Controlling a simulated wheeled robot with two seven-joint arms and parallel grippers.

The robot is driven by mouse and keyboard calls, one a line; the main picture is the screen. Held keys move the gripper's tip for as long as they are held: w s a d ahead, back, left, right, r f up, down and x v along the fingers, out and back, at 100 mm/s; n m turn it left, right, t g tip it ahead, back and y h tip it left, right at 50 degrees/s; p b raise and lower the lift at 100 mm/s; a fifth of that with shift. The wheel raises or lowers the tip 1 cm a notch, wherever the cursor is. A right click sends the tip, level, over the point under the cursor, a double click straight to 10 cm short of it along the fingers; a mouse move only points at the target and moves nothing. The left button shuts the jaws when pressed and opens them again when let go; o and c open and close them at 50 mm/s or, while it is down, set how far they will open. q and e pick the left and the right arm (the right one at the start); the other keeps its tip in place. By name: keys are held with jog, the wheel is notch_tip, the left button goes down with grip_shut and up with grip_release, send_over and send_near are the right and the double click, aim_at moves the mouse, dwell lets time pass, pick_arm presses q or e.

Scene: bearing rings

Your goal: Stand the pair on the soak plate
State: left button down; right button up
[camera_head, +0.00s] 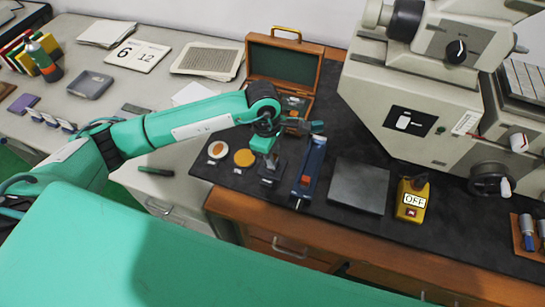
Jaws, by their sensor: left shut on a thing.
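My left gripper (270,166) hangs down over the dark mat, between the orange disc and the blue bar-shaped device. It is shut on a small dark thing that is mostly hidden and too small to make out. A flat grey square plate (358,185), perhaps the soak plate, lies to the right of the blue device, with nothing visible on it. The gripper is to the left of this plate, apart from it. I cannot pick out a pair of rings clearly. My right gripper is not in view.
A blue bar-shaped device (311,168) stands between gripper and plate. An open wooden case (284,64) is behind. A yellow OFF switch box (412,198) and a large machine (420,100) are right.

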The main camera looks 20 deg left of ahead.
pick_arm(q)
jog(key=shift+r+p, duration=0.9)
jog(key=shift+r, duration=1.6)
jog(key=s+a+r+m, duration=0.2)
jog(key=a+m, duration=0.1)
jog(key=m, duration=0.5)
jog(key=s+a+r+m+g+y, duration=0.1)
jog(key=s+a+r+m, duration=0.1)
jog(key=m, duration=0.6)
jog(key=shift+s+a+r, duration=0.3)
jog(key=shift+a+r, duration=0.25)
jog(key=shift+a, duration=0.2)
